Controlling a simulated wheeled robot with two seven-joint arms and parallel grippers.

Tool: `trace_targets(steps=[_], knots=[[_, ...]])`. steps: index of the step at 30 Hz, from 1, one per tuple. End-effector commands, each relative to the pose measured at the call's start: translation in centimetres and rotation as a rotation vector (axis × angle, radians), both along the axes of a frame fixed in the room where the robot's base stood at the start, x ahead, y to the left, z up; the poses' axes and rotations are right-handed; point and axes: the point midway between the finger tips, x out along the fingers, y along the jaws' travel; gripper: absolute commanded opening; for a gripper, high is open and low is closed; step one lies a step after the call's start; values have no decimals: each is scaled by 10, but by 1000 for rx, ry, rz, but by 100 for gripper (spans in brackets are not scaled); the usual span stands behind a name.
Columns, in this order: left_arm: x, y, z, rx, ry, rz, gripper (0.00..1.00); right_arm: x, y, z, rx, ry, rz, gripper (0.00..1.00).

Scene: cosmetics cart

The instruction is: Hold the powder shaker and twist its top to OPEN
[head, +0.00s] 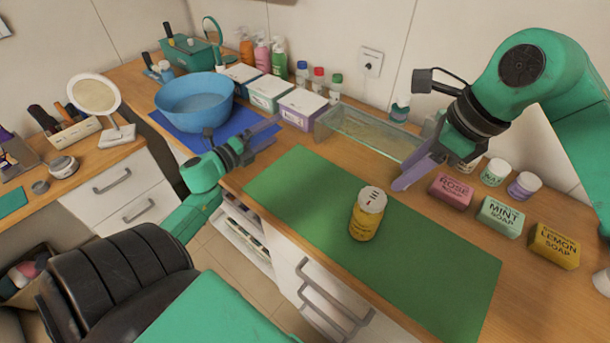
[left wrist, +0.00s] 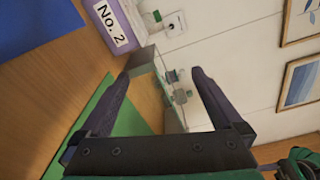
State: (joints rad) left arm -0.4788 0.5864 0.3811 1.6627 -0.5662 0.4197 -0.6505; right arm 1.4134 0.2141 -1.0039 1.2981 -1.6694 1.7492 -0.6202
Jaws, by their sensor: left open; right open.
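The powder shaker (head: 366,220) is a yellow bottle with a white top (head: 372,199). It stands upright on the green mat (head: 300,204), with nothing touching it. My left gripper (head: 272,128) is open and empty, left of and behind the shaker, near the mat's far left edge. In the left wrist view its two fingers (left wrist: 155,90) are spread apart with nothing between them, and the shaker is out of sight. My right gripper (head: 405,170) is above the counter behind and right of the shaker, its fingers pointing down-left and clear of the shaker.
A clear glass box (head: 365,135) stands behind the mat. Pink (head: 451,192), mint (head: 500,216) and yellow (head: 554,246) soaps and small jars line the right. A blue bowl (head: 195,100) and labelled boxes (head: 302,108) stand at the back left. The mat around the shaker is clear.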

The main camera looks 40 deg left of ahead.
Motion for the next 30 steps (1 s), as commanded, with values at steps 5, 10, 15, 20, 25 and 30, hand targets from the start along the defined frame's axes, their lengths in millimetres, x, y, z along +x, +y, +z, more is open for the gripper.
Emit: trace_targets(steps=[5, 10, 15, 20, 25, 30], knots=[[-17, -130, -7, 249, -124, -269, 100, 0, 0, 0, 0, 0, 0, 50], [-83, -194, -39, 668, -283, -399, 100, 0, 0, 0, 0, 0, 0, 50], [-139, -223, -55, 1025, -435, -445, 100, 0, 0, 0, 0, 0, 0, 50], [-159, -233, -58, 1172, -506, -451, 100, 0, 0, 0, 0, 0, 0, 50], [-158, -235, -58, 1186, -514, -450, 100, 0, 0, 0, 0, 0, 0, 50], [-139, -248, -57, 1185, -517, -450, 100, 0, 0, 0, 0, 0, 0, 50]])
